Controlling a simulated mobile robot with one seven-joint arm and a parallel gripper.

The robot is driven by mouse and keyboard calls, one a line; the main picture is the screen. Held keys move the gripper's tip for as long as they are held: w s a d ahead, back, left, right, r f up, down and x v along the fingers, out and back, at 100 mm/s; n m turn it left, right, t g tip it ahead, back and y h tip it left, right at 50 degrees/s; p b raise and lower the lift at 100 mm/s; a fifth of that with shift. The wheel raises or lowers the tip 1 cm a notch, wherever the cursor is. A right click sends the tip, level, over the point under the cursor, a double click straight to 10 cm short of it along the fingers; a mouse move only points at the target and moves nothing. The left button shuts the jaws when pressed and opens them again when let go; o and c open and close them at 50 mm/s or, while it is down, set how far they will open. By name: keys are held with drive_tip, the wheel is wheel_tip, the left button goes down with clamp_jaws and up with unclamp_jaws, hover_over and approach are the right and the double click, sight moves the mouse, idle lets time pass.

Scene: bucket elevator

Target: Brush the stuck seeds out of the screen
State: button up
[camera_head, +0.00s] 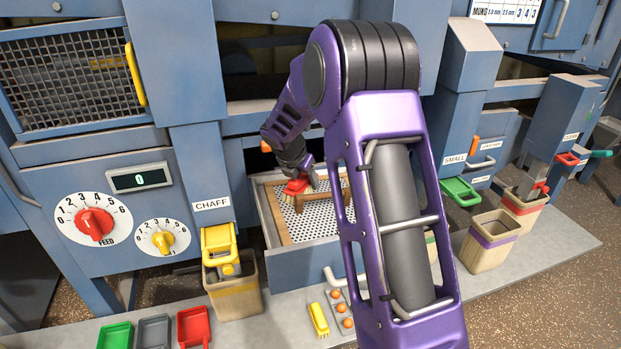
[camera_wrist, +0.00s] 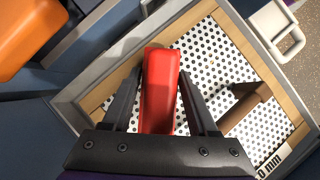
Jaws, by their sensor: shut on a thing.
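My gripper (camera_wrist: 156,108) is shut on a red brush (camera_wrist: 158,85), seen from above between the two dark fingers in the wrist view. In the head view the red brush (camera_head: 297,186) is low over the left side of the perforated screen (camera_head: 318,222). Whether its bristles touch the screen I cannot tell. The screen (camera_wrist: 215,65) is white with dark holes and has a wooden frame with a wooden crossbar. It lies in an open blue-grey drawer (camera_head: 300,272). Stuck seeds cannot be told apart from the holes. My arm hides the drawer's right side in the head view.
A yellow brush (camera_head: 318,319) and a tray of orange pieces (camera_head: 340,308) lie on the ledge in front of the drawer. A chaff bin (camera_head: 235,292) stands at left, near green, grey and red scoops (camera_head: 193,326). More bins (camera_head: 488,243) stand at right.

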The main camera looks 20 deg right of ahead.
sight(323, 183)
drive_tip(key=shift+a+r, duration=0.15)
drive_tip(key=shift+a, duration=1.25)
drive_tip(key=shift+a+r, duration=0.1)
drive_tip(key=shift+a, duration=1.3)
drive_tip(key=shift+w, duration=0.35)
drive_tip(key=shift+d, duration=1.75)
drive_tip(key=shift+d+f, duration=0.15)
drive_tip(key=shift+d, duration=0.95)
drive_tip(key=shift+d+f, duration=0.2)
drive_tip(key=shift+d, duration=0.95)
drive_tip(key=shift+d+f, duration=0.15)
drive_tip(key=shift+d, duration=4.25)
drive_tip(key=shift+a, duration=3.85)
drive_tip(key=shift+a+r, duration=0.15)
drive_tip(key=shift+a, duration=1.35)
drive_tip(key=shift+a+r, duration=0.15)
drive_tip(key=shift+a, duration=1.4)
drive_tip(key=shift+a+r, duration=0.15)
drive_tip(key=shift+a, duration=1.35)
